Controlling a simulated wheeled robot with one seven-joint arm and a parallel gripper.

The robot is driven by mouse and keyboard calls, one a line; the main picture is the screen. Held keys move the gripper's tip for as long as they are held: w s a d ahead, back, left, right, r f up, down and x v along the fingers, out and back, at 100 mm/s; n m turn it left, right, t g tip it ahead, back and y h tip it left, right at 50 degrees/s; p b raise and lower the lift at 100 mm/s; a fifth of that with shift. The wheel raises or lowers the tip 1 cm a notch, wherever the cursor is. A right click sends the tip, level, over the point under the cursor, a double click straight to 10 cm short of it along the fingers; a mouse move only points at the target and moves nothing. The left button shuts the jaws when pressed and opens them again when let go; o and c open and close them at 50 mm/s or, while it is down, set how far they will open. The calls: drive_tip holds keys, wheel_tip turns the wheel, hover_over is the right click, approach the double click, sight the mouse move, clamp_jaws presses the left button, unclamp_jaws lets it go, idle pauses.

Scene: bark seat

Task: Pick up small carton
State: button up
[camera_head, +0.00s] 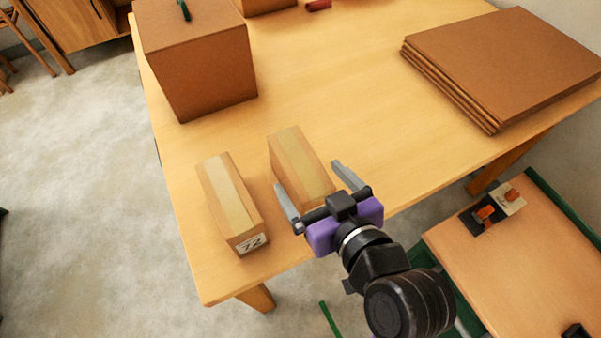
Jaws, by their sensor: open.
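Two small cartons with pale tape along their tops lie side by side near the table's front left. The left small carton (231,200) has the number 72 on its front end. The right small carton (299,163) lies just behind my gripper, and its front end is partly hidden by the gripper. My gripper (309,177) is open, with grey fingers spread to the left and right of the right carton's near end. Nothing is held. I cannot tell how high the fingers are above the tabletop or whether they touch the carton.
A large brown box (197,62) stands at the back left of the wooden table (350,100). A stack of flat cardboard (510,60) lies at the right. A small red item (318,5) is at the far edge. A second, lower table (520,262) stands at lower right. The table's middle is clear.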

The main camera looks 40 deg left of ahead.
sight(301, 163)
drive_tip(key=x, duration=0.2)
drive_tip(key=shift+w+a+f, duration=0.1)
drive_tip(key=shift+a+f, duration=0.05)
drive_tip(key=shift+a, duration=0.15)
drive_tip(key=shift+w+p+x, duration=0.15)
drive_tip(key=shift+p+x, duration=0.1)
drive_tip(key=shift+x, duration=1)
drive_tip(key=shift+w+p+x, duration=0.15)
drive_tip(key=shift+p+x, duration=0.1)
drive_tip(key=shift+x, duration=1)
drive_tip(key=shift+d, duration=0.15)
clamp_jaws()
